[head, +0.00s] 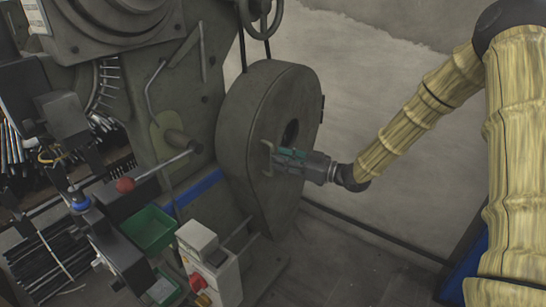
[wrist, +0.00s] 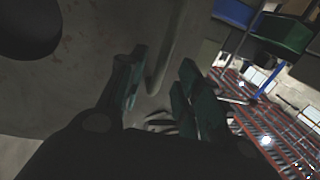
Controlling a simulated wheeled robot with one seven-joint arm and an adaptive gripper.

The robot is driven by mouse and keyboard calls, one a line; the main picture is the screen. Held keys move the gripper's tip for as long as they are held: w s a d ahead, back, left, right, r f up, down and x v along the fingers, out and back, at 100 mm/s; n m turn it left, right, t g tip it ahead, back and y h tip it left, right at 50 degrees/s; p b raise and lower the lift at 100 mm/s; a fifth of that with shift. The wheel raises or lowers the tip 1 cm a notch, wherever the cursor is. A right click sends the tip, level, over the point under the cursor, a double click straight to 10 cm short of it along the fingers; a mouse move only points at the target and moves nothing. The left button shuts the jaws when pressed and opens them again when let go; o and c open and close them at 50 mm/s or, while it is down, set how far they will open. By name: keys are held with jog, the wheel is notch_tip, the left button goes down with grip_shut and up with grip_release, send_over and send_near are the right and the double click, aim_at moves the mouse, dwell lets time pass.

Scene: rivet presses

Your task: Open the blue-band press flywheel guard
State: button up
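The blue-band press (head: 195,190) stands at centre left in the head view, with a blue stripe low on its body. Its flywheel guard (head: 238,110) is a grey rounded housing with a dark round hole, and it looks shut against the press. A small bar handle (head: 267,158) is on its face. My gripper (head: 276,156) is at this handle, pointing left. In the wrist view the handle (wrist: 168,45) runs down between my two green-padded fingers (wrist: 160,88). The fingers are apart, with a gap visible around the handle; contact is not clear.
A control box (head: 205,265) with a red knob stands in front of the press. Bins (wrist: 280,30) show at upper right in the wrist view.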

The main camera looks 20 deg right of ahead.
aim_at(272, 172)
jog(key=x, duration=0.3)
jog(key=shift+w+a+f, duration=0.1)
jog(key=shift+w+f, duration=0.05)
jog(key=shift+w+a, duration=0.1)
jog(key=shift+a, duration=0.15)
grip_shut()
